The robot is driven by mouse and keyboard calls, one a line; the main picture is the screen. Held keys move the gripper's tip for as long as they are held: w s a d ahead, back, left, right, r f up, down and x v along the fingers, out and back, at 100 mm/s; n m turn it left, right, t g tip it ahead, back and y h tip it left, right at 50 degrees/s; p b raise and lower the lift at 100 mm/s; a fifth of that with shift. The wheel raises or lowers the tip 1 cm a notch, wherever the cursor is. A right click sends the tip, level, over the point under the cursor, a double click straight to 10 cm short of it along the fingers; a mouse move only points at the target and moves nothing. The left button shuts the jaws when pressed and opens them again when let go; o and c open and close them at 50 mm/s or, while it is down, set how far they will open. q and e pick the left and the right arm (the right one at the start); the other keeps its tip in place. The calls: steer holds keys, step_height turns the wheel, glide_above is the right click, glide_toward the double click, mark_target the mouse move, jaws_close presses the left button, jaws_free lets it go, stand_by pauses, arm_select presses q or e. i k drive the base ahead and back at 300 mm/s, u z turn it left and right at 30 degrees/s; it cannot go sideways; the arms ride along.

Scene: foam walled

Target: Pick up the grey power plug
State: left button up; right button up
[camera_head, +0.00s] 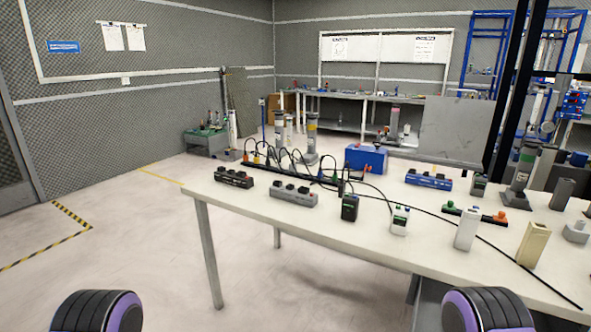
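A small light grey piece (576,233) with a dark top sits near the right edge of the white table (330,233); it may be the grey power plug, but it is too small to tell. A darker grey upright block (562,194) stands just behind it. A grey power strip (293,195) lies near the table's front left. Neither of my grippers is in view. Only two rounded black and purple parts, seemingly mine, show at the bottom edge, well short of these things.
A black strip (233,178), a meter (349,208), a white block (466,229) and a beige block (533,244) stand along the table. A black cable crosses it to the front right. A blue case (366,158) stands behind. The floor (120,240) at left is clear.

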mark_target(292, 171)
steer(key=u, duration=1.6)
steer(key=i, duration=4.05)
steer(key=z, duration=3)
